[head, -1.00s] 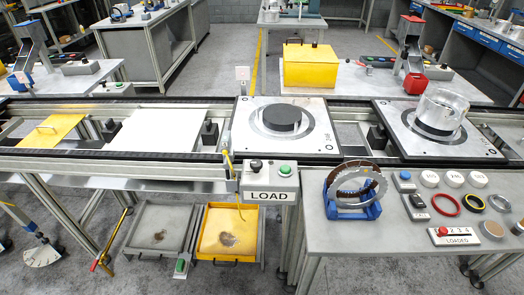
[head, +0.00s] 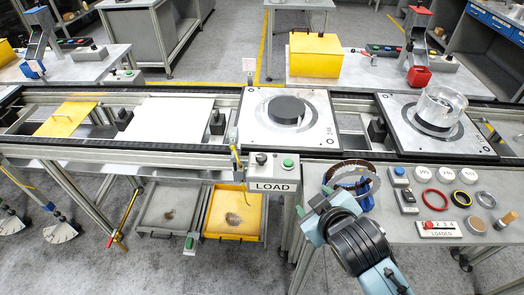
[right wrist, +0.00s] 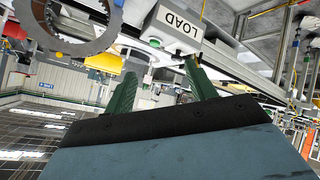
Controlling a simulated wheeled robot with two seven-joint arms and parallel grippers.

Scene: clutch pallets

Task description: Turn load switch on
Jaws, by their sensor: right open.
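The LOAD box (head: 272,186) is a pale box on the front rail of the conveyor. It carries a black knob switch (head: 262,159) on the left and a green button (head: 288,163) on the right. I cannot tell the knob's setting. My right gripper (head: 312,203) is open and empty, below and right of the box, apart from it. In the right wrist view the two green fingers (right wrist: 160,72) are spread, with the LOAD box (right wrist: 176,26) beyond them. My left gripper is out of view.
A toothed metal ring in a blue stand (head: 365,184) is close beside my right gripper. The side table (head: 400,232) holds buttons and coloured rings. A pallet with a black disc (head: 255,125) lies behind the box. A yellow hose (head: 238,168) hangs left of it.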

